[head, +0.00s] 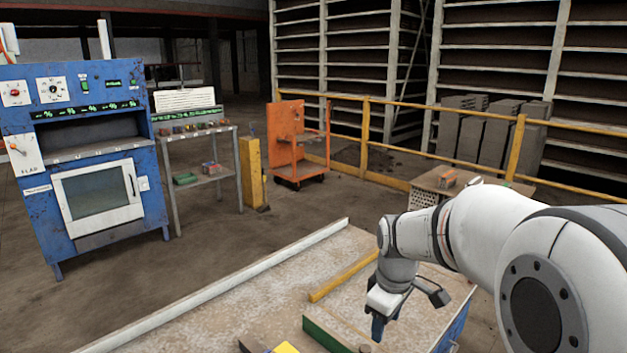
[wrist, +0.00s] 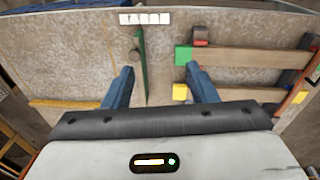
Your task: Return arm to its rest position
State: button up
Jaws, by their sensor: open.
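My white arm reaches in from the right in the head view. My gripper (head: 384,318) points down over the worktable (head: 225,312). In the wrist view my gripper (wrist: 161,80) has its two blue fingers wide apart, with nothing between them. A green strip (wrist: 141,62) lies below, between the fingers as seen from the wrist. It also shows in the head view (head: 328,338), just left of the gripper.
Wooden bars with green and yellow blocks (wrist: 184,54) lie at right in the wrist view. A yellow bar (head: 343,276) lies behind the gripper. A blue oven (head: 85,150), shelf stand (head: 205,170), orange cart (head: 297,140) and yellow railing (head: 450,108) stand beyond the table.

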jog(key=s+r+m+p, duration=0.2)
jog(key=s+r+m, duration=0.2)
jog(key=s, duration=0.4)
jog(key=s+r+m+t+p, duration=0.1)
jog(key=s+r+m+p, duration=0.2)
jog(key=s+m, duration=0.2)
jog(key=s, duration=0.3)
jog(key=shift+s+d+r+m, duration=0.2)
jog(key=shift+s+r+m, duration=0.15)
jog(key=shift+s+m, duration=0.05)
dwell(0.8)
